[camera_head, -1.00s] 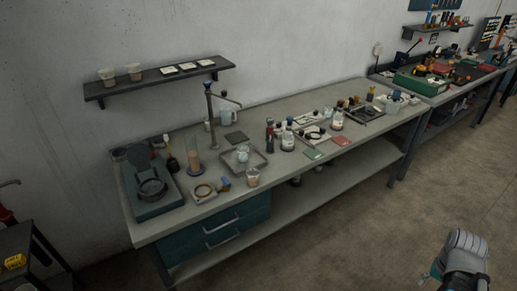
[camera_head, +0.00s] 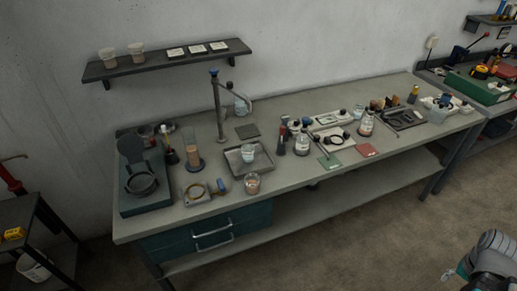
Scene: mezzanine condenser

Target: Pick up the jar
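A small clear jar (camera_head: 252,184) with brownish contents stands upright near the front edge of the long grey bench (camera_head: 330,187), just in front of a shallow metal tray (camera_head: 262,166). Other glass vessels also stand on the bench, including a stoppered bottle with a white label (camera_head: 302,144) and a similar one further right (camera_head: 366,127). I cannot be sure which vessel is the jar. Part of my arm shows at the bottom right, over the floor and well apart from the bench. My gripper (camera_head: 452,274) shows only as a small part there; its fingers are unclear.
A wall shelf (camera_head: 165,66) holds two cups and several white cards. A dark hinged device (camera_head: 144,186) fills the bench's left end. A metal post with an arm (camera_head: 219,110) rises behind the tray. A dark cart (camera_head: 35,235) stands at left. Floor in front is open.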

